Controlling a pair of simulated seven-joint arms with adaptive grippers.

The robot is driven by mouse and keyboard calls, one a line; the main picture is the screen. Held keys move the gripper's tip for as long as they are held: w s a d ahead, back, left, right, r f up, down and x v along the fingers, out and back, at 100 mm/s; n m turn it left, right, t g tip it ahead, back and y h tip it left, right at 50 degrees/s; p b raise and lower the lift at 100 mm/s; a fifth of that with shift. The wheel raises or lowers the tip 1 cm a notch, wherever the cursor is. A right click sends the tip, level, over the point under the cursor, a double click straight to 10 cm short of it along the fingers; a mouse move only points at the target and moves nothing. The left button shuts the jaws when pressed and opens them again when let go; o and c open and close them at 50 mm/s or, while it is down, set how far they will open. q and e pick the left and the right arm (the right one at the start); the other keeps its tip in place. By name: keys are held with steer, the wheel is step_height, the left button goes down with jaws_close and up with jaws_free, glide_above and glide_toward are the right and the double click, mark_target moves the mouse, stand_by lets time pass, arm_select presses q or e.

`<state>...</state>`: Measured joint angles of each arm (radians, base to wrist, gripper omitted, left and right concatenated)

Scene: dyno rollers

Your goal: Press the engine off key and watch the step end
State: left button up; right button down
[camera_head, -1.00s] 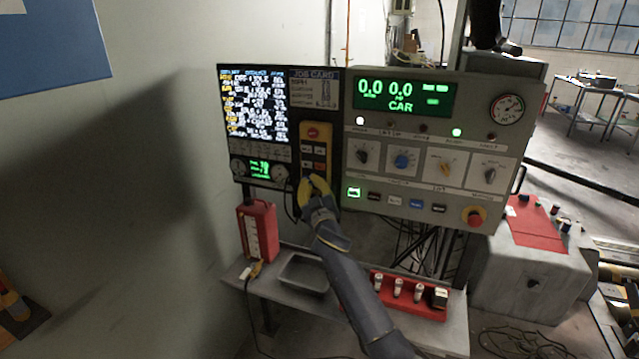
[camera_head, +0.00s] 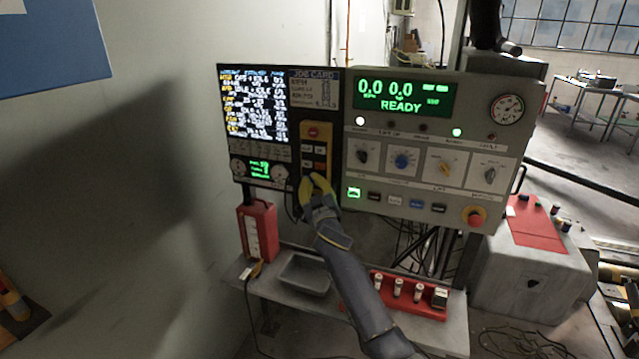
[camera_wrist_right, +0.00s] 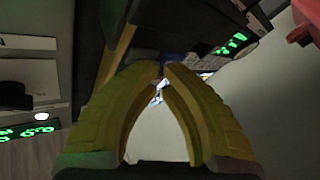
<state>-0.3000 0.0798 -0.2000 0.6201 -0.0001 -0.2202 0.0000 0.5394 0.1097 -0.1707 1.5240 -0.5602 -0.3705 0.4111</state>
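The yellow hand pendant (camera_head: 325,131) hangs between the job-card screen (camera_head: 253,108) and the grey control panel (camera_head: 375,210). It has a round red button at its top and several small keys below; their labels are too small to read, so I cannot tell which is engine off. My right gripper (camera_head: 313,181) is at the pendant's lower end, just below the keys; contact cannot be told. In the right wrist view its yellow fingers (camera_wrist_right: 164,72) meet at the tips with nothing visible between them. The panel display (camera_head: 403,100) reads "0.0 0.0" and "READY". My left gripper is not in view.
A red emergency button (camera_head: 474,216) sits at the panel's lower right. Below are a red box (camera_head: 258,231), a grey tray (camera_head: 304,273) and a red holder (camera_head: 409,299) on a shelf. Cables hang behind the panel.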

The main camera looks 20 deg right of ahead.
steer(key=shift+s+a+f, duration=0.1)
steer(key=shift+s, duration=0.05)
stand_by(0.4)
steer(key=shift+s+a, duration=0.4)
steer(key=shift+s, duration=0.1)
steer(key=shift+s+a, duration=0.8)
steer(key=shift+s, duration=0.2)
steer(key=shift+s+a, duration=0.75)
steer(key=shift+s, duration=0.2)
stand_by(1.2)
